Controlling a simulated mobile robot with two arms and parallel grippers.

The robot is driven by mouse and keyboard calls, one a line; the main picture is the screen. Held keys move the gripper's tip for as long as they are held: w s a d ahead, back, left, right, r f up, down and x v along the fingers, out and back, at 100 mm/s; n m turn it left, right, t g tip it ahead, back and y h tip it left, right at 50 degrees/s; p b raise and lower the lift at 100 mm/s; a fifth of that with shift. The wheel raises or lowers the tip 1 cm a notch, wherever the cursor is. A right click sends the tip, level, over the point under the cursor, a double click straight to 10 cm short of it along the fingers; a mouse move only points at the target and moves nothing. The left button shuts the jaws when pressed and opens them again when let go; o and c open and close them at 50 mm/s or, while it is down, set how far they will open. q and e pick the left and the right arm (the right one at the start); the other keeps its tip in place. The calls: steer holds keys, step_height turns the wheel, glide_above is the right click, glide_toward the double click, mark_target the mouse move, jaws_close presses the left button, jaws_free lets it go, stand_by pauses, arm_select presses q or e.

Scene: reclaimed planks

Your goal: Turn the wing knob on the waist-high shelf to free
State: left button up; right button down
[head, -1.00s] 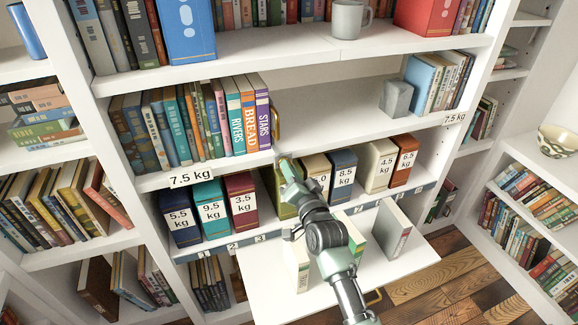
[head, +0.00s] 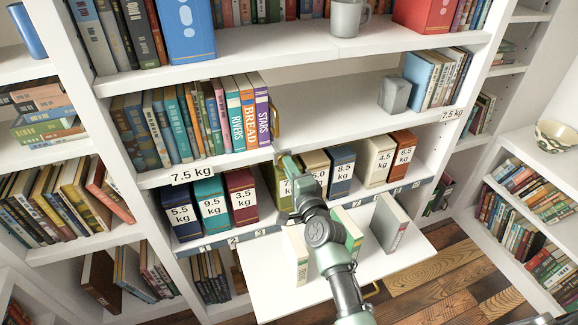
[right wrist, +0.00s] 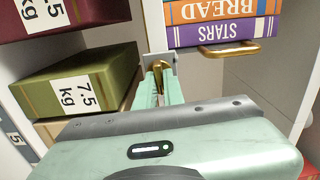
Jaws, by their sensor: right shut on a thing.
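The wing knob (right wrist: 158,70) is a small brass piece by a grey plate at the shelf edge in the right wrist view. My right gripper (right wrist: 160,88) has its pale green fingers shut on it. In the head view my right gripper (head: 284,160) reaches up to the front edge of the waist-high shelf (head: 350,138), just right of the left 7.5 kg label, and hides the knob. I cannot read the knob's angle clearly. My left gripper is not in view.
A brass handle (head: 277,120) stands beside the STARS book (head: 262,113), close above my gripper. Below is a row of weight-labelled boxes, with an olive 7.5 kg box (right wrist: 75,80) nearest. A lowered white panel (head: 270,290) holds several upright books around my forearm.

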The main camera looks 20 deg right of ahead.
steer(key=shift+f+m, duration=0.1)
steer(key=shift+m, duration=0.2)
steer(key=c, duration=1.5)
jaws_free()
steer(key=s+b, duration=0.1)
steer(key=s, duration=0.6)
steer(key=shift+s+d, duration=0.1)
steer(key=shift+s, duration=0.3)
